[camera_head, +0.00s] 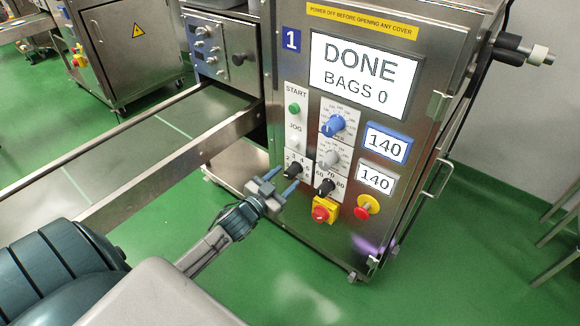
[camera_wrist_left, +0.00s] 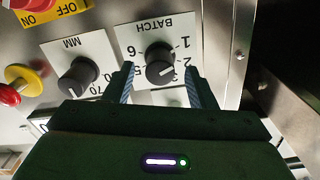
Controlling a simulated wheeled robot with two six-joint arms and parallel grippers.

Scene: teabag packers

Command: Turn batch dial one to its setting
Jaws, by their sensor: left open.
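The batch dial is a black knob (camera_wrist_left: 160,58) on a white plate marked BATCH with numbers round it, upside down in the wrist view. Its pale mark points to the lower right there, near the 2 and 3 side. In the head view the batch dial (camera_head: 291,170) sits low on the panel of machine 1. My left gripper (camera_head: 283,180) is open and faces the panel just below the dial. In the wrist view its fingers (camera_wrist_left: 160,72) stand on both sides of the knob's lower part, with visible gaps. My right gripper is not in view.
The MM dial (camera_wrist_left: 77,78) is close beside the batch dial. A red-and-yellow switch (camera_head: 324,210), an emergency stop (camera_head: 367,207) and a blue dial (camera_head: 333,125) are nearby. The screen (camera_head: 361,76) reads DONE, BAGS 0. A conveyor rail (camera_head: 170,170) runs left of my gripper.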

